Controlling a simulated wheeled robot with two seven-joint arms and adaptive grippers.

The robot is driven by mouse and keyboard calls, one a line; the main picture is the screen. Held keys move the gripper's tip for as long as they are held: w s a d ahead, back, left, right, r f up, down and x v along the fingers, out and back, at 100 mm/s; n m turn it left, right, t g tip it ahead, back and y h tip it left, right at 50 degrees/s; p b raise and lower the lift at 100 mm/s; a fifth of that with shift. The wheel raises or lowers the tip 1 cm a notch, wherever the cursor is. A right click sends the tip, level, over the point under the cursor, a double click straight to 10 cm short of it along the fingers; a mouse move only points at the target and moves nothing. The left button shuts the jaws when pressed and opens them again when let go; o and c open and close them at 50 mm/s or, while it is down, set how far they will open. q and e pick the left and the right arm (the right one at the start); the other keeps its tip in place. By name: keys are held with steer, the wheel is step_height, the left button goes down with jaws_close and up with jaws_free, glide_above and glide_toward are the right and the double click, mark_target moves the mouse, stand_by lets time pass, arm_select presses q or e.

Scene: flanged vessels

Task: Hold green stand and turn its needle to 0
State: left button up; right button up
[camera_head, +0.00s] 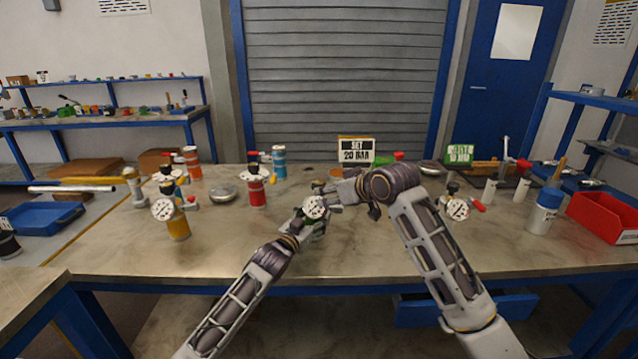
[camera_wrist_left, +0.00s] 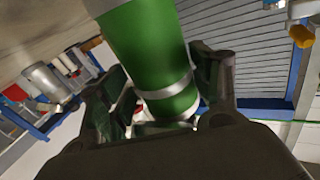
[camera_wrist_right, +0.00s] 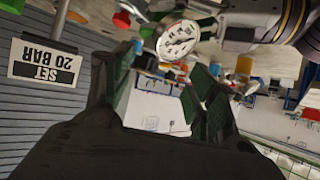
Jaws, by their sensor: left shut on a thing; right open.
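The green stand (camera_wrist_left: 150,50) is a green cylinder with a pale band, clasped between the fingers of my left gripper (camera_wrist_left: 155,105). In the head view a white round gauge (camera_head: 315,207) sits on top of the stand, and the arms hide most of the green body. My right gripper (camera_head: 333,192) is open, just behind and right of the gauge. In the right wrist view the gauge dial (camera_wrist_right: 178,38) shows above the two spread fingers, apart from them. The needle is too small to read.
A "SET 20 BAR" sign (camera_head: 356,150) stands behind my right gripper. Yellow (camera_head: 178,226), red (camera_head: 256,190) and blue (camera_head: 279,162) vessels stand left on the table (camera_head: 330,262). Another gauge (camera_head: 458,209) is right of my right arm. A red bin (camera_head: 606,217) stands far right.

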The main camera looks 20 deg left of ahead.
mark_target(319, 182)
steer(key=shift+w+d+r+n+g+y, duration=0.7)
steer(key=shift+w+d+r+n+y, duration=0.1)
steer(key=shift+w+d+r+y, duration=0.85)
steer(key=shift+f, duration=0.25)
steer(key=shift+x, duration=5.85)
steer(key=c, duration=1.1)
